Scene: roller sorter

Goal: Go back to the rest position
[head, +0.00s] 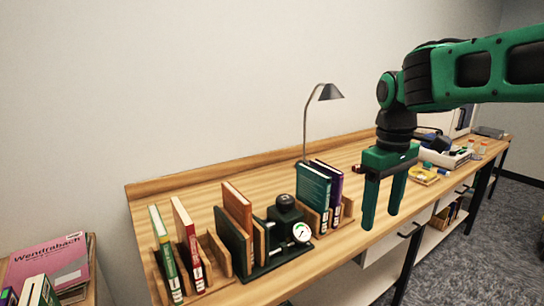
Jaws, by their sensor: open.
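My gripper (383,204) hangs from my green and black arm at the right of the head view. Its two green fingers point down and are apart, with nothing between them. It is in front of the wooden bench (270,191), near the front edge, to the right of the teal book (313,187). The fingertips appear clear of the bench top and the books.
Books stand in wooden holders along the bench, including a green one (164,252) and an orange one (237,208). A black device with a gauge (301,232) sits among them. A desk lamp (329,92) stands behind. A white tray (446,158) is farther right.

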